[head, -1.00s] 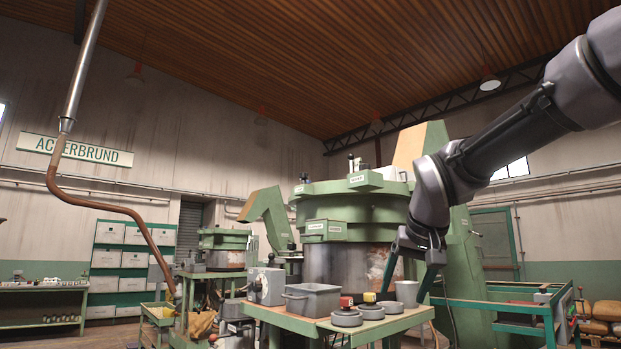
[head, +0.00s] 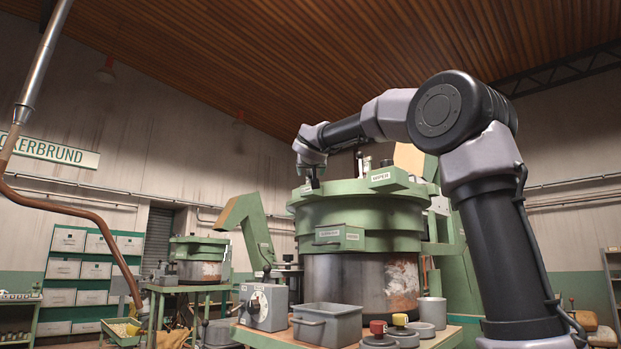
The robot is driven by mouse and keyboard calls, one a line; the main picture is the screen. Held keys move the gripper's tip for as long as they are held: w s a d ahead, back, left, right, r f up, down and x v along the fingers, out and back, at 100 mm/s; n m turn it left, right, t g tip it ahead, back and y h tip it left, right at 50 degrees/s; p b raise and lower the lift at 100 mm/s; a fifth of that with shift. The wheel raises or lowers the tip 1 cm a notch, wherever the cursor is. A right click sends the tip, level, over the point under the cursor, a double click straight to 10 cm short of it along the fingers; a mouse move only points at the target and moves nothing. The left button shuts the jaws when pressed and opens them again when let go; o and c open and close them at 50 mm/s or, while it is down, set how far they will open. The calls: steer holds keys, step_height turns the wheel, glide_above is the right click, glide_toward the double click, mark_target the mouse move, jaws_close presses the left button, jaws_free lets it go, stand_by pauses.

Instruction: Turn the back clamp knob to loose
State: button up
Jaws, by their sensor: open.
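The large green and steel hopper (head: 362,225) stands in the middle of the head view, with small labels on its upper ring. My arm reaches over from the right, and my gripper (head: 314,183) points down at the left part of the hopper's top rim. The gripper is seen nearly edge-on, so the gap between its fingers hardly shows; it holds nothing that I can see. I cannot tell which fitting is the back clamp knob, and anything under the gripper is hidden.
In front, a green table (head: 272,339) carries a grey control box (head: 264,306), a grey bin (head: 327,323), round weights with red and yellow tops, and a grey cup (head: 433,311). A smaller hopper (head: 198,262) stands behind at left. A brown hose hangs at far left.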

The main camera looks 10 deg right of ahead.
steer(key=w, duration=0.3)
steer(key=w+d, duration=0.1)
steer(key=w, duration=0.1)
steer(key=shift+w, duration=0.4)
jaws_close()
stand_by(1.0)
